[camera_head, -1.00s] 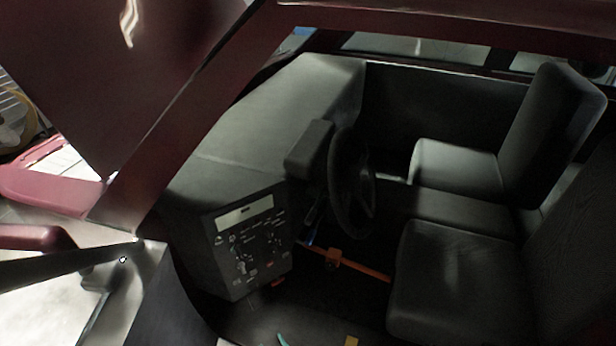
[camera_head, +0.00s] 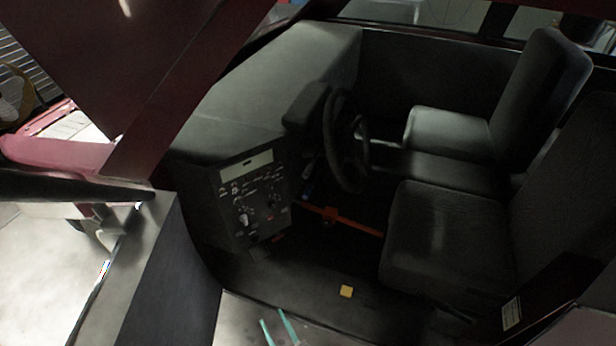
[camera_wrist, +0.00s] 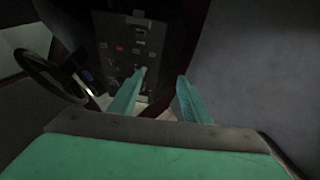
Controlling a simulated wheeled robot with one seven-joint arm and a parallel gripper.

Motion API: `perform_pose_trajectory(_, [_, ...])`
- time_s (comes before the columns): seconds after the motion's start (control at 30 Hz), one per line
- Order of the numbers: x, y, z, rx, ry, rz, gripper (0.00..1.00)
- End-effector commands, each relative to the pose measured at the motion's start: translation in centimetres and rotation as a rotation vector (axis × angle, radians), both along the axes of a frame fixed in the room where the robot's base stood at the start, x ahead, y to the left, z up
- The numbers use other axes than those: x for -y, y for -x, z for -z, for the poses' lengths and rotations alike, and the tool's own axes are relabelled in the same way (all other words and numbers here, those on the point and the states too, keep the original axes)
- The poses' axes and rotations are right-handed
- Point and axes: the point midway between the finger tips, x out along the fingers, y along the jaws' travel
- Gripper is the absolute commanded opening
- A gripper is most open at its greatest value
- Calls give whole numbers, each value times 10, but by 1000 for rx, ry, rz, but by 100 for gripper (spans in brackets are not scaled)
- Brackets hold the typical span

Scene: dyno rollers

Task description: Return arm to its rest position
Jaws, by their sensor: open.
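My gripper (camera_head: 277,327) shows at the bottom edge of the head view as two thin teal fingers, open with a gap between them. They appear near the cab's door opening, below the control panel (camera_head: 250,200) in the picture. In the wrist view my gripper (camera_wrist: 160,78) is open and nothing is between its fingers. Beyond the fingertips is the control panel (camera_wrist: 118,45) with its knobs and a red button. Most of my arm is out of the head view.
The cab holds a steering wheel (camera_head: 346,142), a near seat (camera_head: 440,235) and a far seat (camera_head: 450,135). The dark red door frame (camera_head: 185,85) rises at left. Bright floor (camera_head: 40,265) shows at lower left.

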Motion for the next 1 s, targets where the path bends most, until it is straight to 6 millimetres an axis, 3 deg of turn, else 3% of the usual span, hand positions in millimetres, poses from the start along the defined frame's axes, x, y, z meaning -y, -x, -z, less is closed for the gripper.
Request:
perform_pose_trajectory(0.27, [10, 28, 2, -36, 37, 84, 44])
perform_pose_trajectory(0.57, [37, 86, -17, -123, 93, 247, 44])
perform_pose_trajectory(0.77, [57, 128, -48, -197, 121, 344, 44])
perform_pose_trajectory(1.0, [79, 176, -101, -297, 142, 438, 44])
